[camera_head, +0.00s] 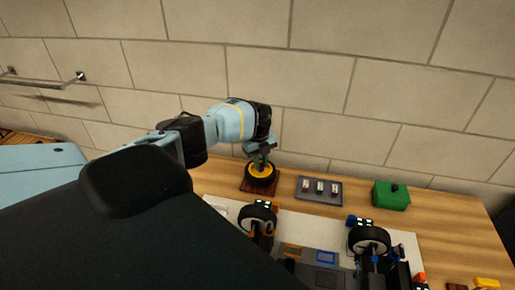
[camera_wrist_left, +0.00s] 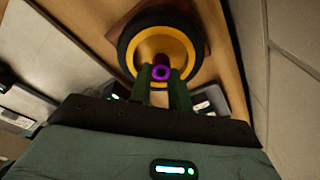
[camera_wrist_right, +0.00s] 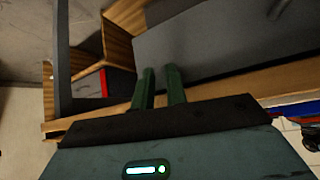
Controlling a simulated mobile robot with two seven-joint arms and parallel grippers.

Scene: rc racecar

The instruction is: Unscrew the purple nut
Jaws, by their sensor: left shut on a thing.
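The purple nut (camera_wrist_left: 161,73) is a small ring at the centre of a yellow-rimmed black wheel (camera_wrist_left: 188,45) in the left wrist view. My left gripper (camera_wrist_left: 160,75) is shut on the nut, with one green finger on each side of it. In the head view the same gripper (camera_head: 260,158) points down onto the wheel (camera_head: 261,177), which lies flat on a brown wooden base (camera_head: 245,187). The nut is hidden there by the fingers. My right gripper (camera_wrist_right: 161,72) shows only in its wrist view, with its fingers a little apart and nothing between them.
A grey tray with small parts (camera_head: 304,197) and a green box (camera_head: 391,195) stand right of the wheel on the wooden table (camera_head: 447,224). The racecar (camera_head: 318,262) lies in front. A tiled wall (camera_head: 330,100) rises behind. In the right wrist view, a wooden edge (camera_wrist_right: 230,97) is near the fingers.

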